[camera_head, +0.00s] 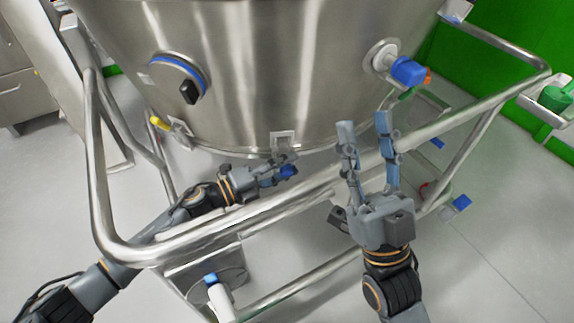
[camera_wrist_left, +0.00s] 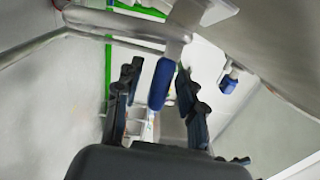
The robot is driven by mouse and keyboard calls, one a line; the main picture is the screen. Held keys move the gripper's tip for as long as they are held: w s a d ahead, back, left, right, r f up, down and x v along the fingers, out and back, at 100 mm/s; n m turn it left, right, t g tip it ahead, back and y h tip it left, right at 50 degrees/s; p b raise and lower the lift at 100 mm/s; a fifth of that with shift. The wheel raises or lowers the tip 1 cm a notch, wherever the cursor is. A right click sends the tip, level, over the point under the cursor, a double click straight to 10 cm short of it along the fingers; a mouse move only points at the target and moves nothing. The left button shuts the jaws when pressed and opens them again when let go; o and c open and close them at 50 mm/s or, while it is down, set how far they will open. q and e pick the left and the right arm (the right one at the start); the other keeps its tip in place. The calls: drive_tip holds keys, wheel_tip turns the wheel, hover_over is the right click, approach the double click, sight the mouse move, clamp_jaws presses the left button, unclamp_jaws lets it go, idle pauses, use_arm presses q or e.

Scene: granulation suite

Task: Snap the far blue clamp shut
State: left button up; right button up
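A blue clamp handle (camera_wrist_left: 160,85) hangs between the two fingers of my left gripper (camera_wrist_left: 158,92) in the left wrist view. The left finger is clearly apart from it; the right finger is close, and I cannot tell if it touches. In the head view my left gripper (camera_head: 280,172) is below the steel vessel's lower rim, with the blue handle (camera_head: 289,171) at its fingertips. The clamp's steel plate (camera_head: 283,139) is above it. I cannot tell for sure that this is the far clamp. My right gripper (camera_head: 364,148) is open and empty, fingers pointing up, in front of the vessel.
The steel vessel (camera_head: 250,75) sits in a tubular frame whose front rail (camera_head: 225,234) passes close to both arms. A blue-capped port (camera_head: 408,70) juts out at right. A yellow-handled clamp (camera_head: 159,123) is at left. Another blue handle (camera_wrist_left: 228,86) shows in the left wrist view.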

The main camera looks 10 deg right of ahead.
use_arm(q)
drive_tip(key=v, duration=1.1)
drive_tip(key=shift+s+a, duration=0.2)
drive_tip(key=shift+a, duration=0.15)
drive_tip(key=shift+f, duration=0.1)
